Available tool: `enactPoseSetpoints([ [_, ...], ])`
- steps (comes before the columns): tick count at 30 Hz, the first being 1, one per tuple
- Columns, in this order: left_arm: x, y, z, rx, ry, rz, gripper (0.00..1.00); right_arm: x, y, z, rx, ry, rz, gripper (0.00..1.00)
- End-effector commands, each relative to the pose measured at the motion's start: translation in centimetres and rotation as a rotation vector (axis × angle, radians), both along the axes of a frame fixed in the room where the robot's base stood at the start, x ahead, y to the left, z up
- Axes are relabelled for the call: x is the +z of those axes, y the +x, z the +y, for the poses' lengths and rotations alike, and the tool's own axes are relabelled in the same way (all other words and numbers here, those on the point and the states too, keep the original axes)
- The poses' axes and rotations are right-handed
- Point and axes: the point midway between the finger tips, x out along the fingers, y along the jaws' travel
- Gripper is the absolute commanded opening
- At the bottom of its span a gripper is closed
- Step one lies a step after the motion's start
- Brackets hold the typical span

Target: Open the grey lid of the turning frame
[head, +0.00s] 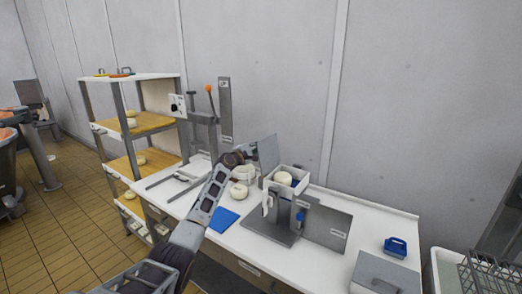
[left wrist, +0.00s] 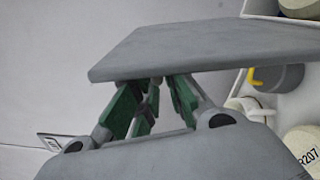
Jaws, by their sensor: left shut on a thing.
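The turning frame (head: 284,222) stands on the white table, a grey stand with a white box (head: 303,182) at its top. A round pale cheese (head: 284,178) shows in the open box. The grey lid (head: 267,151) stands steeply raised at the box's left side; in the left wrist view it is a broad grey plate (left wrist: 205,45). My left gripper (head: 250,157) is at the lid's left face. In the left wrist view its green-padded fingers (left wrist: 155,84) are closed in against the lid; the exact contact is partly hidden. My right gripper is not in view.
A bowl (head: 243,173) and a cheese (head: 239,190) sit by my left forearm. A blue mat (head: 223,220) lies in front. A labelled grey plate (head: 327,229) adjoins the frame. A blue block (head: 395,247) and a grey box (head: 384,274) are right. A shelf rack (head: 118,128) stands left.

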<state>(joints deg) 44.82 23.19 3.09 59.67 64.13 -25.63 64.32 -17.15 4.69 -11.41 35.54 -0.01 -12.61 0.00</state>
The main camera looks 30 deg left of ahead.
Motion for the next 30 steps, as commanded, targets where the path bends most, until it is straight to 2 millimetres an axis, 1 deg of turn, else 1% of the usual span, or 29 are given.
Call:
enactPoseSetpoints([
  [1, 0.49, 0.08, 0.09, -0.001, -0.022, -0.008, 0.00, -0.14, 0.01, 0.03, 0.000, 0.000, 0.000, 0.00],
  [7, 0.43, 0.11, 0.51, -0.001, -0.055, -0.007, 0.00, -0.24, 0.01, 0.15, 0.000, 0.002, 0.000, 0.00],
  [17, 0.57, 0.10, 0.61, 0.000, -0.057, -0.008, 0.00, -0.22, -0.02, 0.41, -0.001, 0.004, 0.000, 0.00],
  [18, 0.58, 0.09, 0.62, 0.000, -0.057, -0.008, 0.14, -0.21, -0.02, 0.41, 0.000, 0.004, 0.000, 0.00],
  [22, 0.54, 0.09, 0.66, 0.001, -0.056, -0.008, 0.30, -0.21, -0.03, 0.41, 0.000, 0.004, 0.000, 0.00],
  [23, 0.48, 0.08, 0.67, 0.001, -0.055, -0.007, 0.32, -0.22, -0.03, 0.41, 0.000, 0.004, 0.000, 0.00],
  [30, 0.09, 0.07, 0.68, 0.001, -0.053, -0.001, 0.32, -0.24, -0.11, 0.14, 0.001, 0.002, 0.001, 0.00],
])
